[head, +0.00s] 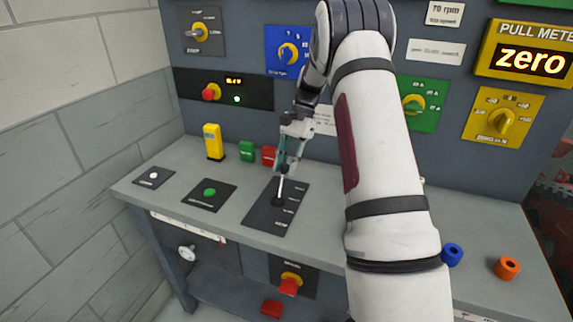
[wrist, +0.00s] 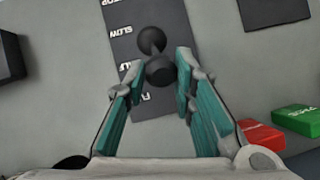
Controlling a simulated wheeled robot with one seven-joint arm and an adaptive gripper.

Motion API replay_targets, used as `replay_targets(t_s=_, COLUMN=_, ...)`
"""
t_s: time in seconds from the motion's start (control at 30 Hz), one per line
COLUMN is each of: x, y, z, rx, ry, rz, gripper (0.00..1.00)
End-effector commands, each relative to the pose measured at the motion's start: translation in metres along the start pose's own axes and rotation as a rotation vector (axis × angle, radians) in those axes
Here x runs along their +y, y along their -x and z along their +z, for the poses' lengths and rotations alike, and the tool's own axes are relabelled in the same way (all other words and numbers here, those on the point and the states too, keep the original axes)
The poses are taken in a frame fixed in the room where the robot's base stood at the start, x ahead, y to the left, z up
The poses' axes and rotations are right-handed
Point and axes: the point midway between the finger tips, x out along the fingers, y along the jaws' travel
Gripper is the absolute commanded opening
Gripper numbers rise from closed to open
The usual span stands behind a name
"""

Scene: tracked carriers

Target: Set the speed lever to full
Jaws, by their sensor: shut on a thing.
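The speed lever has a pale rod and a dark round knob (wrist: 160,71). In the head view its rod (head: 280,188) rises from a dark plate (head: 262,222) on the console top. The plate also shows in the wrist view (wrist: 160,12), with printed labels down one side. SLOW is readable; a lower label is partly hidden by a finger. My gripper (head: 286,166) is shut on the knob, with teal fingers on both sides of it in the wrist view (wrist: 160,72). In the head view the fingers largely hide the knob.
A green button (head: 210,191) and a white button (head: 153,175) lie left of the plate. A yellow block (head: 213,142), green block (head: 247,151) and red block (head: 269,156) stand behind. Blue (head: 452,254) and orange (head: 508,268) rings lie at right. The yellow meter (head: 530,60) reads zero.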

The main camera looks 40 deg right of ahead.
Motion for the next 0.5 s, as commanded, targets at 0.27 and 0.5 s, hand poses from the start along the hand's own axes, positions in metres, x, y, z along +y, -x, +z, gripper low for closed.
replay_targets(t_s=0.27, x=-0.0033, y=-0.0012, z=-0.0017, rx=0.006, ry=0.003, rz=-0.007, gripper=0.0)
replay_targets(t_s=0.5, x=-0.0023, y=-0.001, z=-0.0011, rx=0.004, ry=0.002, rz=-0.005, gripper=0.42)
